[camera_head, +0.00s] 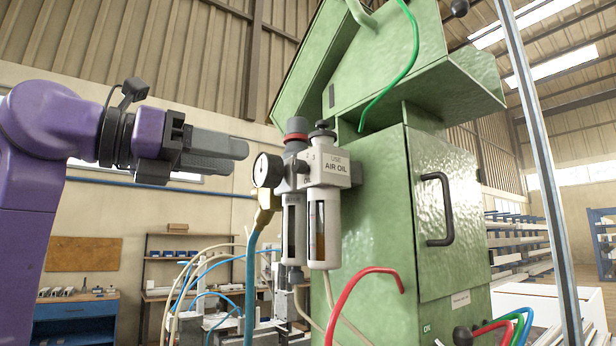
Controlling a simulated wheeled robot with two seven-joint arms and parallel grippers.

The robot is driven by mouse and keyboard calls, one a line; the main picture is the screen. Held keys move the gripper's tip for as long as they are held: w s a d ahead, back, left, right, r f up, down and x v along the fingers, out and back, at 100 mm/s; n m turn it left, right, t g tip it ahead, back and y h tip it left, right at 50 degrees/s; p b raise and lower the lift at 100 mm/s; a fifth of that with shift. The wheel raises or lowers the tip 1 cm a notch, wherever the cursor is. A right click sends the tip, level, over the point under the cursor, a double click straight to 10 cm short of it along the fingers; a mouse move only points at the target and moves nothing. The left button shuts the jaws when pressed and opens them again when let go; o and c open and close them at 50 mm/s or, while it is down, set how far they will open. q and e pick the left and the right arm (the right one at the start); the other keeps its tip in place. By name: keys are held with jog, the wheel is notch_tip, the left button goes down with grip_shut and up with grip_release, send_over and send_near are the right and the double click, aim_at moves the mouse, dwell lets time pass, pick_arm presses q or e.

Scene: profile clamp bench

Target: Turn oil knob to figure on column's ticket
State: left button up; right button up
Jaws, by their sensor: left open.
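My left gripper (232,157), dark grey on a purple arm, reaches in from the left and points right. It is open and empty, left of the air-service unit and apart from it. The unit is fixed to the left side of the green machine column (378,215). My right gripper is not in view.
A round pressure gauge (267,170) with a brass fitting and blue hose (251,275) projects from the unit's left, near the gripper. A red hose (352,290) loops in front of the column. A black door handle (436,210) projects at right. A metal post (540,150) stands far right.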

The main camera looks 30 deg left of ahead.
aim_at(295, 167)
pick_arm(q)
jog(key=p+x, duration=0.3)
jog(key=x, duration=0.6)
jog(key=shift+w+d+r, duration=0.15)
jog(key=shift+w+d, duration=0.1)
jog(key=shift+s, duration=0.2)
grip_shut()
